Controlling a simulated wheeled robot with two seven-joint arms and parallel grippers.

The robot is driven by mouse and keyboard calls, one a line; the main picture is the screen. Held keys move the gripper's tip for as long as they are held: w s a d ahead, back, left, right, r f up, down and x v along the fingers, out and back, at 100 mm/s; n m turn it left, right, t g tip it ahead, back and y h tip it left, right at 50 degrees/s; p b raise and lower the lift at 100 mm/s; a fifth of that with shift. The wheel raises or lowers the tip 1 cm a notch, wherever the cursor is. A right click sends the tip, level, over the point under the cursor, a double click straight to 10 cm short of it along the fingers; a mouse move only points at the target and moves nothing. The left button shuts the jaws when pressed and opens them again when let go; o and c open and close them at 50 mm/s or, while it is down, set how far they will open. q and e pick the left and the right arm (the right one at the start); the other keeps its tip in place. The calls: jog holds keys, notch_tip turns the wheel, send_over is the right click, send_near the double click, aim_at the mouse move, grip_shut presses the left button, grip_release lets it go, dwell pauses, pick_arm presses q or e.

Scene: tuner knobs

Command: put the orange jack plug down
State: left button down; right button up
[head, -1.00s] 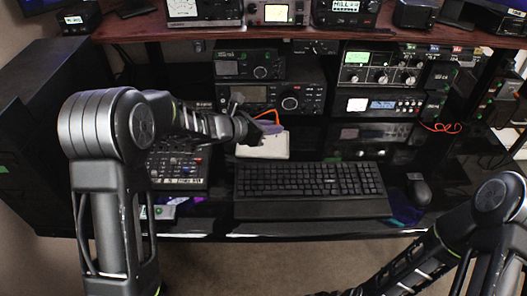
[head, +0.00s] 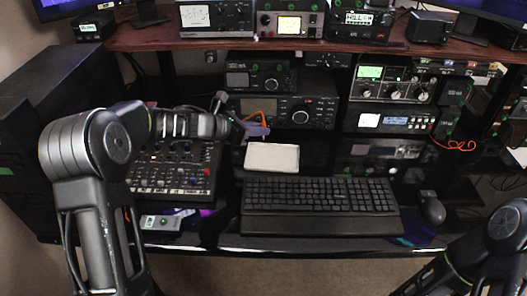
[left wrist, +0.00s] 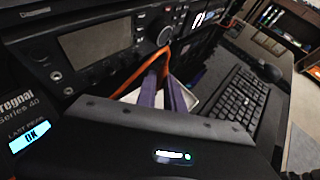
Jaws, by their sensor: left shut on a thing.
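My left gripper (head: 256,130) has purple fingers and hangs in front of the black radio, above and behind the white pad. It is shut on the orange jack plug, whose body is mostly hidden by the fingers. Its orange cord (head: 262,116) shows above the fingers in the head view. In the left wrist view the purple fingers (left wrist: 163,95) are close together, and the orange cord (left wrist: 154,68) runs in front of the radio. My right gripper is out of frame; only part of that arm shows at the lower right.
The white pad (head: 271,157) lies behind the black keyboard (head: 320,194), its top bare. A mixer (head: 175,168) stands to the left, with a mouse (head: 432,208) at the right. The radio (head: 290,112) is close behind the gripper. An upper shelf (head: 230,43) overhangs the desk.

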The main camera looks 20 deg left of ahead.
pick_arm(q)
jog(key=shift+f, duration=1.7)
jog(key=shift+f, duration=1.85)
jog(key=shift+f+b, duration=0.1)
jog(key=shift+b, duration=0.2)
jog(key=c, duration=1.5)
grip_release()
jog(key=shift+o, duration=0.2)
jog(key=v, duration=1.2)
jog(key=shift+w, duration=0.1)
